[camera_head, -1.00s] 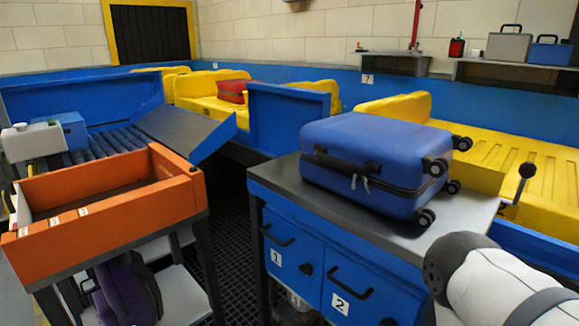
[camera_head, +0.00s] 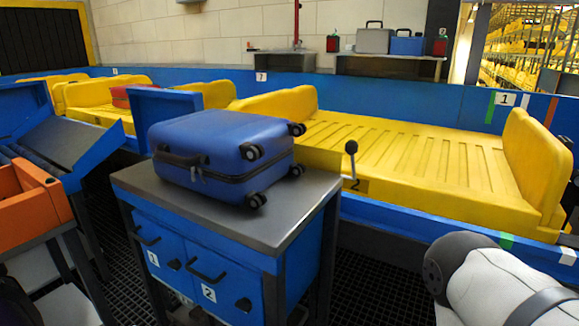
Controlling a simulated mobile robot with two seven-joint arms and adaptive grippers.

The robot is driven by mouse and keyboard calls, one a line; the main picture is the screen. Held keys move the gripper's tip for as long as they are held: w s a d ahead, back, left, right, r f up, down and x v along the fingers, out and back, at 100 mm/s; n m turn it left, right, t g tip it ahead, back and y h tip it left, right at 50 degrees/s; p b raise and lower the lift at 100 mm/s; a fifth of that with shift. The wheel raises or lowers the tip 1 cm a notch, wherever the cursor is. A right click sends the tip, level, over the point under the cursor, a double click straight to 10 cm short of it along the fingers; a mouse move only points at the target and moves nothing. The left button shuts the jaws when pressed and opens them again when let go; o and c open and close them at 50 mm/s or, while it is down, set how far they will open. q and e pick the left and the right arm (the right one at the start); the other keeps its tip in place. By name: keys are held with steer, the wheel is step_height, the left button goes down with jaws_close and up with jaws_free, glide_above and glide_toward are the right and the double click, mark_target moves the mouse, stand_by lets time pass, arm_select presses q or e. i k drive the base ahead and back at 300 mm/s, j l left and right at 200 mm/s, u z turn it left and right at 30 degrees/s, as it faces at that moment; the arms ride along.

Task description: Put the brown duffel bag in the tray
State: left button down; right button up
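No brown duffel bag can be made out in the current view. A large empty yellow tray (camera_head: 400,150) with a ribbed floor and raised ends lies on the blue-sided conveyor at the right. Another yellow tray (camera_head: 95,92) farther left holds a red bag (camera_head: 122,97). A blue suitcase (camera_head: 225,155) lies on the grey-topped cabinet in front of the conveyor. A white and dark link of my arm shows at the lower right, but neither gripper is in view.
The blue cabinet (camera_head: 215,270) stands between me and the conveyor, with a black-knobbed lever (camera_head: 351,148) beside it. An orange box (camera_head: 35,212) is at the left edge. Dark grated floor (camera_head: 365,285) is free right of the cabinet.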

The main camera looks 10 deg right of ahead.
mark_target(444, 165)
steer(key=l+z, duration=0.25)
steer(key=l, duration=0.15)
steer(key=i+l+z, duration=0.25)
steer(key=l, duration=0.15)
steer(key=l+z, duration=0.25)
steer(key=l, duration=0.2)
steer(key=i+l+z, duration=0.2)
steer(key=l, duration=0.15)
steer(key=i+l+z, duration=0.1)
steer(key=l+z, duration=0.15)
steer(key=l, duration=0.1)
